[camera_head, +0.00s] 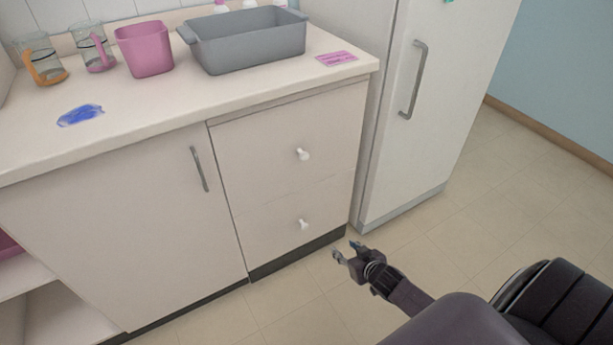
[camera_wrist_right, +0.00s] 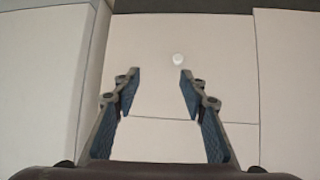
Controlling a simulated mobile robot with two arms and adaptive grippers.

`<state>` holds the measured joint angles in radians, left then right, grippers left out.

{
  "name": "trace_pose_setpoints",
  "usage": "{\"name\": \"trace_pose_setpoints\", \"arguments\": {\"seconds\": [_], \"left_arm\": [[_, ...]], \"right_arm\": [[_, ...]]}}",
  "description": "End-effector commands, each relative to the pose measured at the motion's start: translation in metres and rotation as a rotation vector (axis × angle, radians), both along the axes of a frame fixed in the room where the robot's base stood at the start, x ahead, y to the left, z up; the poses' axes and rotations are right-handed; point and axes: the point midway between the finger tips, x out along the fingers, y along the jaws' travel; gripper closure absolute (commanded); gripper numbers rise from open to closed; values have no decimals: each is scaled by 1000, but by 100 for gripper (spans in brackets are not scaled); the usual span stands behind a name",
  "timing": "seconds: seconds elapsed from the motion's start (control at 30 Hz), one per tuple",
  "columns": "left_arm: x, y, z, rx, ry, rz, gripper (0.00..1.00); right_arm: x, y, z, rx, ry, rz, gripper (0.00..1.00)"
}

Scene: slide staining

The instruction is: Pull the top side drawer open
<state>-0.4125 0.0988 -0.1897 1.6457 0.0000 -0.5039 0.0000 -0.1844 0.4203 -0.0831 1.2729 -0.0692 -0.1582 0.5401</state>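The top side drawer (camera_head: 262,135) is closed, its white front flush in the counter cabinet, with a round white knob (camera_head: 303,154). Below it is a second closed drawer (camera_head: 268,232) with a similar knob (camera_head: 303,224). My right gripper (camera_head: 346,251) is open and empty, low in front of the cabinet's right end, below and right of both knobs and apart from them. In the right wrist view the open fingers (camera_wrist_right: 160,92) frame pale drawer fronts. One white knob (camera_wrist_right: 178,59) shows beyond the fingertips; I cannot tell for sure which drawer's it is. My left gripper is out of view.
A cabinet door (camera_head: 120,235) with a grey handle is left of the drawers. A white fridge (camera_head: 425,120) stands close on their right. The counter holds a grey tub (camera_head: 250,45), a pink bin (camera_head: 145,52) and jugs. Tiled floor in front is clear.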

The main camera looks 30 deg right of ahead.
Motion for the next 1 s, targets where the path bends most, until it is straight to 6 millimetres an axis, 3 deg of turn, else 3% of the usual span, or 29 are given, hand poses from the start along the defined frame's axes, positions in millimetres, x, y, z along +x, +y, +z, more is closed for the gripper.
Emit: {"name": "trace_pose_setpoints", "arguments": {"seconds": [0.03,0.2,0.33,0.5,0.7,1.0], "left_arm": [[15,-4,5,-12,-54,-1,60],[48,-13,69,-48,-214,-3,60],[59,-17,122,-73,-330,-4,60],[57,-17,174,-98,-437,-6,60],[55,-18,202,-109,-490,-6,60],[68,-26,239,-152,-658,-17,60]], "right_arm": [[25,-7,10,5,-75,2,61],[85,-13,87,49,-297,21,61],[112,-6,146,88,-447,57,61],[125,9,205,129,-580,108,61],[129,18,233,149,-633,134,61],[158,19,234,150,-635,134,61]]}}
